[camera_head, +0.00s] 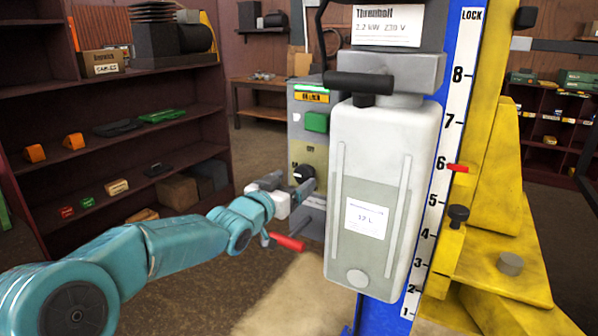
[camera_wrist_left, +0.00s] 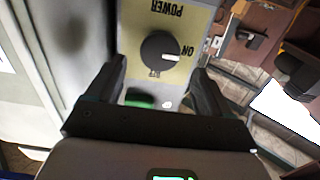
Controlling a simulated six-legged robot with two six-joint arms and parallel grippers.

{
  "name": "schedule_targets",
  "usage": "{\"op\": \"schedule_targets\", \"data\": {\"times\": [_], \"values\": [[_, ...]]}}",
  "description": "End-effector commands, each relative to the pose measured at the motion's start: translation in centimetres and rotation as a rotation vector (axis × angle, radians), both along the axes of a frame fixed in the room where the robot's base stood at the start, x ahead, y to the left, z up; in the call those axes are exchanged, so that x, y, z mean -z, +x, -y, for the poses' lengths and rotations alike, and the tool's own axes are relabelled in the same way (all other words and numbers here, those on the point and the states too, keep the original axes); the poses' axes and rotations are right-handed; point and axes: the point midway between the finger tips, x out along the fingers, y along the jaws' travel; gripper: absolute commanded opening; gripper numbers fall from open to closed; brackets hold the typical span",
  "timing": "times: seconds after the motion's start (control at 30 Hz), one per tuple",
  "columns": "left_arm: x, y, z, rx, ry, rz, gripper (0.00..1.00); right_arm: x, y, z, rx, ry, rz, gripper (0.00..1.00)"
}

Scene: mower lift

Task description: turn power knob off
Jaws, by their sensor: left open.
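The black power knob (camera_head: 304,172) is on the front of a grey control box (camera_head: 297,125) beside the white tank. In the left wrist view, upside down, the knob (camera_wrist_left: 158,50) sits on a beige panel marked POWER and ON, and its white pointer mark faces the ON label. My left gripper (camera_head: 291,187) is at the panel just in front of the knob. In the wrist view the left gripper (camera_wrist_left: 160,70) is open, one finger on each side of the knob with gaps between. Contact with the knob is not visible. My right gripper is not in view.
A green button (camera_head: 316,122) is above the knob. A red-handled lever (camera_head: 288,243) sticks out below. The white tank (camera_head: 385,150) stands close on the right, by the blue and yellow mast. Shelves (camera_head: 130,150) stand at the left.

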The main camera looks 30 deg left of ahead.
Motion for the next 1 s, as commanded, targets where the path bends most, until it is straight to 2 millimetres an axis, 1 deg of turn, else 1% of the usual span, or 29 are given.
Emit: {"op": "schedule_targets", "data": {"times": [0.03, 0.1, 0.2, 0.33, 0.57, 0.6, 0.63, 0.67, 0.7, 0.73, 0.77, 1.0], "values": [[-0.1, 1.0, 0.1, 0.001, -0.001, -0.002, 0.81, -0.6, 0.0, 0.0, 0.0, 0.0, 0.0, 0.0], [-0.2, 2.0, 0.1, 0.001, 0.0, -0.001, 0.81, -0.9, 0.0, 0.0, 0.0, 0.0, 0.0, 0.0], [-0.1, 3.1, 0.2, 0.001, 0.0, -0.001, 0.81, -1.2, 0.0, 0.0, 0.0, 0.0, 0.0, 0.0], [0.0, 3.7, 0.2, 0.001, 0.0, 0.0, 0.81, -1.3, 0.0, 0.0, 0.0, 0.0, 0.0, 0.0], [0.0, 3.7, 0.2, 0.001, 0.0, 0.0, 0.81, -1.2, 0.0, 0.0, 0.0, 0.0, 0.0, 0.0], [0.0, 3.7, 0.2, 0.001, 0.0, 0.0, 0.74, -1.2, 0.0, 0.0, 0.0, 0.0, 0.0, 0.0], [0.0, 3.7, 0.2, 0.001, 0.0, 0.0, 0.65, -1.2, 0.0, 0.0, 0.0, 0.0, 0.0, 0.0], [0.0, 3.7, 0.2, 0.001, 0.0, 0.0, 0.55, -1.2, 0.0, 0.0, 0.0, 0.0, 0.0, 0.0], [0.0, 3.7, 0.2, 0.001, 0.0, 0.0, 0.42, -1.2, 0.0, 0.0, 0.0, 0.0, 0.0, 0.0], [0.0, 3.7, 0.2, 0.001, 0.0, 0.0, 0.32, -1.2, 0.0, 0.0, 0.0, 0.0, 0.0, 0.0], [0.0, 3.7, 0.2, 0.001, 0.0, 0.0, 0.27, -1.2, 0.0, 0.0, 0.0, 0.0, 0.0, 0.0], [0.1, 3.7, 0.2, 0.001, 0.012, 0.0, 0.27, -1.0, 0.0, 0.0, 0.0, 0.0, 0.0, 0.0]]}}
